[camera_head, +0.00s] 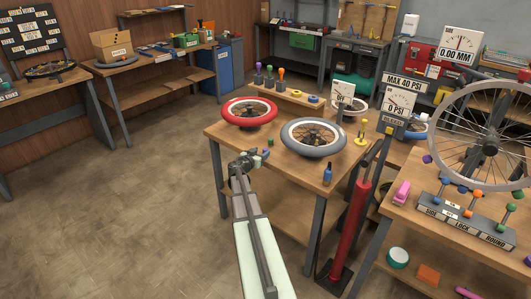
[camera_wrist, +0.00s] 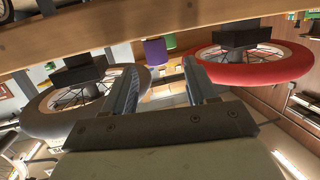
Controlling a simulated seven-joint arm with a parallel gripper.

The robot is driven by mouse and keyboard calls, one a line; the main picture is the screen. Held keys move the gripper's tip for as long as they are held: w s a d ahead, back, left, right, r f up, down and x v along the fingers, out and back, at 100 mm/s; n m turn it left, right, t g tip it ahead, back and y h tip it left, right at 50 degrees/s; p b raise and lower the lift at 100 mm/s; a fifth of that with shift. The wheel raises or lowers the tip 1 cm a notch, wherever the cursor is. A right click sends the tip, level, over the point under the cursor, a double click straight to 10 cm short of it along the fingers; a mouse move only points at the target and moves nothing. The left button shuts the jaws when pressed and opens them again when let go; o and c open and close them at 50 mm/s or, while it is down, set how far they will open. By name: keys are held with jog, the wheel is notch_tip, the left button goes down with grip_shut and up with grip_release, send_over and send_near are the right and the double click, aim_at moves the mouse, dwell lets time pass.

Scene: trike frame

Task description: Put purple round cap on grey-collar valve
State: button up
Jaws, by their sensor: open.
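My gripper (camera_head: 245,163) is at the near left edge of the wooden table, open and empty. In the wrist view its two fingers (camera_wrist: 160,82) stand apart, and a purple cap (camera_wrist: 155,52) shows beyond and between them, with a green cap (camera_wrist: 172,42) beside it. In the head view the purple cap (camera_head: 267,153) is small, just right of my gripper; I cannot tell its exact shape. A red-tyre wheel (camera_head: 249,112) and a grey-tyre wheel (camera_head: 313,138) lie flat on the table. I cannot make out the valves or a grey collar.
A red floor pump (camera_head: 350,220) stands at the right. A right bench holds a spoked wheel (camera_head: 489,140) and a grey block of coloured knobs (camera_head: 467,219). The left floor is clear.

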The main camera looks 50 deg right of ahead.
aim_at(265, 150)
jog(key=x, duration=0.5)
jog(key=shift+s, duration=0.1)
jog(key=c, duration=1)
notch_tip(265, 150, up, 10)
jog(key=shift+f, duration=0.1)
jog(key=shift+c, duration=0.2)
jog(key=shift+r, duration=0.25)
dwell(0.3)
jog(key=shift+r, duration=1.85)
